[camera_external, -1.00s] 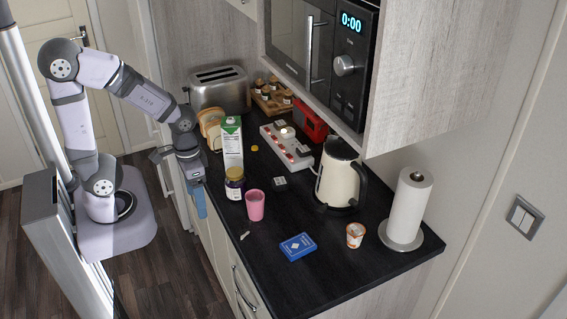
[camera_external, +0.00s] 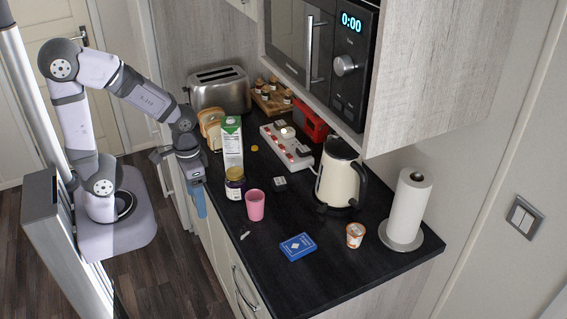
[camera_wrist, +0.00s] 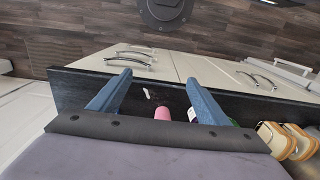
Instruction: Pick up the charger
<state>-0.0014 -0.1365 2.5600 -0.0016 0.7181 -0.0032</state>
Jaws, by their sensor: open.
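My gripper (camera_external: 201,212) hangs at the counter's left edge, apart from the block, with blue fingers pointing down. In the wrist view my gripper (camera_wrist: 160,80) is open, its two blue fingers wide apart with nothing held. I cannot make out the grey block in the wrist view.
Near my gripper stand a jar (camera_external: 235,184), a milk carton (camera_external: 232,145) and a pink cup (camera_external: 255,206). A kettle (camera_external: 339,175) and a power strip (camera_external: 287,148) are behind the block. A blue card box (camera_external: 298,247) lies in front. A microwave (camera_external: 310,50) overhangs the back.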

